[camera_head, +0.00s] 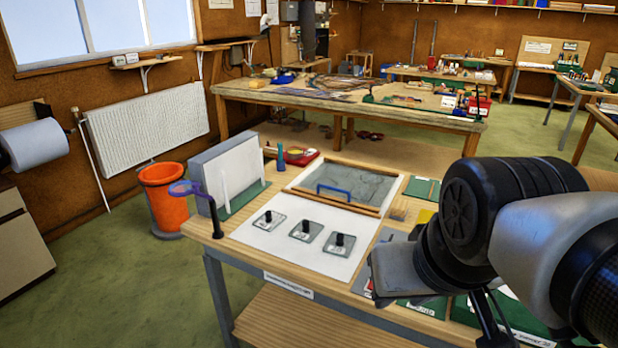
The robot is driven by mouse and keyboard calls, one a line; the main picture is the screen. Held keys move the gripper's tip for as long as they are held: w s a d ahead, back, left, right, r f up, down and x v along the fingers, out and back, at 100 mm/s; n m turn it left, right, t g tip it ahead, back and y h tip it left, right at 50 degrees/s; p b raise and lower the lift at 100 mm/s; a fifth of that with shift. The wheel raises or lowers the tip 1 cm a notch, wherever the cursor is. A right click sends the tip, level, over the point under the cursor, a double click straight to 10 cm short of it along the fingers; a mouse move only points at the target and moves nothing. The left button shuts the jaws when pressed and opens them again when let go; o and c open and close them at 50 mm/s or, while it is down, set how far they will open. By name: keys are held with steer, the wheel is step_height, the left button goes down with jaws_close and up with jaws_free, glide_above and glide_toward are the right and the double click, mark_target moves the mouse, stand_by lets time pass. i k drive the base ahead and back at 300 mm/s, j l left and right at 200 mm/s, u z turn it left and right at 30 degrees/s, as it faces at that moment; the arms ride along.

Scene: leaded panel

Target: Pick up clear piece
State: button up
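Three small, square, clear-looking glass pieces with black knobs lie in a slanting row on a white sheet (262,243). They are the left piece (262,224), the middle piece (298,236) and the right piece (335,250). Their labels are too small to read, so I cannot tell which one is the clear piece. My arm fills the lower right, with my gripper (490,318) low at the frame's bottom edge, right of the pieces and apart from them. Its fingertips are cut off or hidden, so its opening does not show.
A wood-framed panel (345,187) with a blue handle lies behind the sheet. A white rack (228,172) and a purple ring on a black post (217,222) stand at the left table edge. Green mats lie near my arm. An orange bin (163,198) stands on the floor.

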mark_target(339, 245)
steer(key=i+j+z, duration=0.1)
steer(key=z, duration=0.35)
steer(key=i+j+z, duration=0.1)
steer(key=j+z, duration=0.15)
steer(key=z, duration=0.2)
steer(key=i+j+z, duration=0.2)
steer(key=j, duration=0.35)
steer(key=j+z, duration=0.25)
steer(key=j, duration=0.25)
steer(key=i+j, duration=0.1)
steer(key=j, duration=0.9)
